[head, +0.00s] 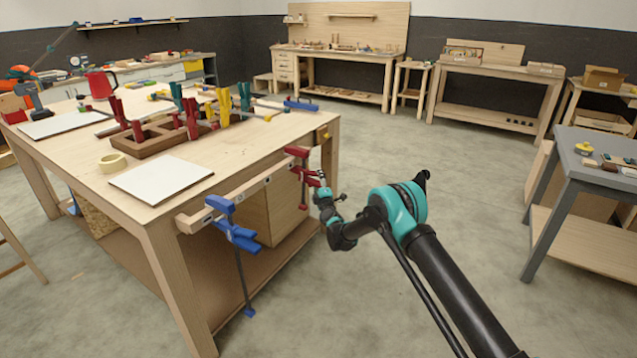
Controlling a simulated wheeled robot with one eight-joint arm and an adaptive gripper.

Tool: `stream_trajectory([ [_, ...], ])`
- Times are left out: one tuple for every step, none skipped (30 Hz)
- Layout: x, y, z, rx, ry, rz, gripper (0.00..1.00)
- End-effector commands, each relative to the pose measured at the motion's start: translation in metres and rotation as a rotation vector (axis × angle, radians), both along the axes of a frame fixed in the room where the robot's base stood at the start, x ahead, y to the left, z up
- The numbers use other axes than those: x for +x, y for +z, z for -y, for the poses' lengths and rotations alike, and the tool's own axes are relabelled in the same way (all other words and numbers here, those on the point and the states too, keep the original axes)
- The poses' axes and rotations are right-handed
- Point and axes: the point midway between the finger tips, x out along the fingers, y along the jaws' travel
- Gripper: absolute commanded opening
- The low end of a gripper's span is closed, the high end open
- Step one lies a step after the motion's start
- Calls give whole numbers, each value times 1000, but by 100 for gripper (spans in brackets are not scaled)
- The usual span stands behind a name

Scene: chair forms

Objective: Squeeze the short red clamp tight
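A red clamp (297,152) sits at the right end of a wooden rail along the near side of the big workbench (240,160). Its lower red jaw (307,178) is below the rail, and a thin bar hangs down from it. A blue clamp (233,232) with a longer hanging bar sits at the rail's left end. My gripper (321,180) is at the right side of the red clamp's lower part, close to or touching it. The gripper's fingers are too small and overlapped to show whether they are open or shut.
A grey table (590,165) stands at the right. The floor between is clear.

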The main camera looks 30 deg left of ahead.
Motion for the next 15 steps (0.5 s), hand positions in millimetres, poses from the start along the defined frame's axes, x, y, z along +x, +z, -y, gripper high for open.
stream_trajectory([
  [-1, 0, -1, -1, 2, 0, 80],
  [-1, 0, -1, 0, 2, 0, 82],
  [-1, 0, -1, 0, 1, 0, 82],
  [-1, 0, 0, 0, 1, 0, 82],
  [-1, 0, 0, 0, 0, 0, 82],
  [0, 0, 0, 1, 0, 1, 82],
  [0, 0, 0, 1, 0, 1, 82],
  [0, 0, 0, 1, -1, 1, 82],
  [0, 0, 0, 1, -1, 1, 84],
  [0, 0, 0, 1, -1, 1, 88],
  [0, 0, 0, 1, -1, 1, 92],
  [0, 1, 1, 1, -2, 0, 97],
  [0, 1, 1, 1, -2, 0, 100],
  [0, 1, 1, 1, -2, 1, 100],
  [0, 1, 1, 1, -2, 1, 100],
])
